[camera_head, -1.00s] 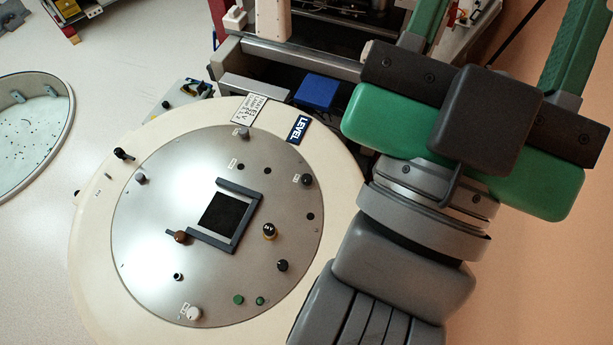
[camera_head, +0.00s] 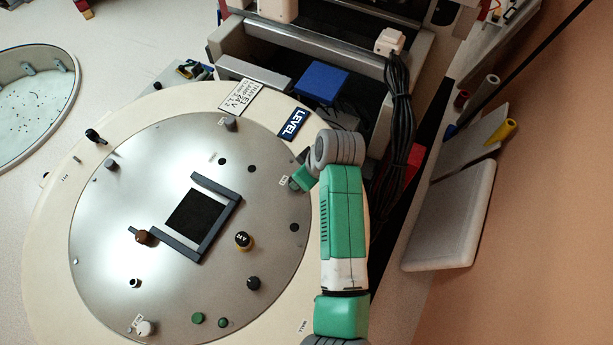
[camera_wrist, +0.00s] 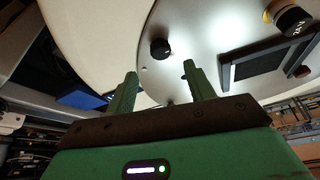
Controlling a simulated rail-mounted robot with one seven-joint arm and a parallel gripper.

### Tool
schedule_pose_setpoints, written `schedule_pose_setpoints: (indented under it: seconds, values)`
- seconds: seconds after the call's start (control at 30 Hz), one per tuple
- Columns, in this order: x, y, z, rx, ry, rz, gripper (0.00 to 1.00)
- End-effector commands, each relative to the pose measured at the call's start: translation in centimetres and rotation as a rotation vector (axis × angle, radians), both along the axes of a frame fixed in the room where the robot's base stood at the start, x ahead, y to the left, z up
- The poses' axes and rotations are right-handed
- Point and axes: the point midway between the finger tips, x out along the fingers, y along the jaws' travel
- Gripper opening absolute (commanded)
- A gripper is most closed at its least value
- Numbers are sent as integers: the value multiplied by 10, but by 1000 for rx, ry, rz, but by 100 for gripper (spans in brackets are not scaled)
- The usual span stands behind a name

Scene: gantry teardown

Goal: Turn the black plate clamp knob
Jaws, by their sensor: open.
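A round black knob (camera_wrist: 160,48) stands on the silver disc (camera_head: 100,230), just beyond my fingertips in the wrist view. My gripper (camera_wrist: 159,72) is open, with one green finger to each side of the line to this knob, and it is empty. In the head view my green and grey arm reaches over the disc's right edge and hides this knob and most of the gripper. A second black knob (camera_head: 253,283) stands at the lower right of the disc. I cannot read which label names the plate clamp.
A black-topped gold knob (camera_head: 244,240), a brown knob (camera_head: 143,237) and a dark corner frame (camera_head: 208,247) stand near the disc's middle. A white knob (camera_head: 146,328) and green buttons (camera_head: 197,318) lie lower. A blue box (camera_head: 320,82) and black cables (camera_head: 398,100) are behind.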

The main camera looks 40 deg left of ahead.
Motion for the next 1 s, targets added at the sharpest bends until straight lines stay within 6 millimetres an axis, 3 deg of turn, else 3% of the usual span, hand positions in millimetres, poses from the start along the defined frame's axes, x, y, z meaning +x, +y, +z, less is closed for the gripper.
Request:
schedule_pose_setpoints:
  seconds: [0.13,0.43,0.8,1.0]
  values:
    - [0,6,-12,0,0,0,53]
    - [1,27,-61,1,-2,-3,53]
    - [1,31,-70,4,-5,-4,53]
    - [1,31,-70,3,-5,-4,16]
